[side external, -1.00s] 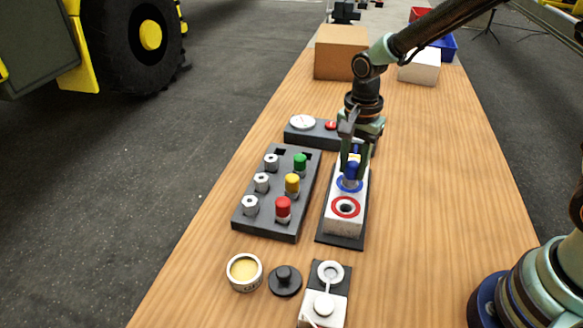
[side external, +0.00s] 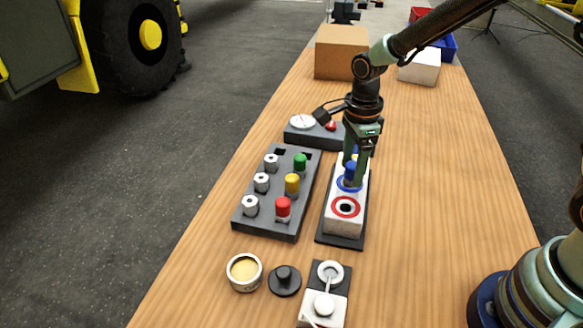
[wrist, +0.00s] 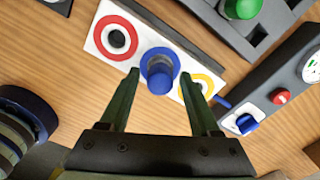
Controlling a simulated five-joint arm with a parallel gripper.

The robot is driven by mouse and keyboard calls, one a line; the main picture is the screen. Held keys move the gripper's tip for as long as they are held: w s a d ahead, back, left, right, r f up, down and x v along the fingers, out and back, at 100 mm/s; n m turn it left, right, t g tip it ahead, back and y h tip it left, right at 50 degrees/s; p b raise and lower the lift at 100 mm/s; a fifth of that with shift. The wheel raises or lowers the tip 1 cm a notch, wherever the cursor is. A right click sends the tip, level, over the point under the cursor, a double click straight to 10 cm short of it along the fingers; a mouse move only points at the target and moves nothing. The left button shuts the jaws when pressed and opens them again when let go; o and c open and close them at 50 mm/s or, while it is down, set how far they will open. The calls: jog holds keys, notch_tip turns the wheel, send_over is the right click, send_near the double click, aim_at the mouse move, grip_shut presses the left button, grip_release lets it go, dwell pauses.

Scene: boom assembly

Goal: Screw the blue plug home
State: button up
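The blue plug (side external: 351,172) stands upright in the blue-ringed port of the white block (side external: 341,218). It also shows in the wrist view (wrist: 160,76), at the middle of the blue ring. My gripper (side external: 355,170) points down over the block, with a finger on either side of the plug. In the wrist view my gripper (wrist: 159,75) is open, with a narrow gap between each finger and the plug. The red-ringed port (wrist: 117,38) is empty. The yellow-ringed port (wrist: 204,84) is partly hidden by a finger. How deep the plug sits is unclear.
A dark rack (side external: 268,225) with green, yellow and red plugs and several silver pieces stands left of the block. A gauge box (side external: 315,135) is behind. A round tin (side external: 244,272), black knob (side external: 285,280) and white fixture (side external: 324,300) lie in front.

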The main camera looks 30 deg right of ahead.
jog(key=n, duration=0.5)
jog(key=shift+n, duration=0.3)
jog(key=n, duration=0.6)
jog(key=shift+n, duration=0.3)
jog(key=n, duration=0.5)
jog(key=shift+n, duration=0.4)
jog(key=n, duration=0.6)
jog(key=shift+c, duration=0.3)
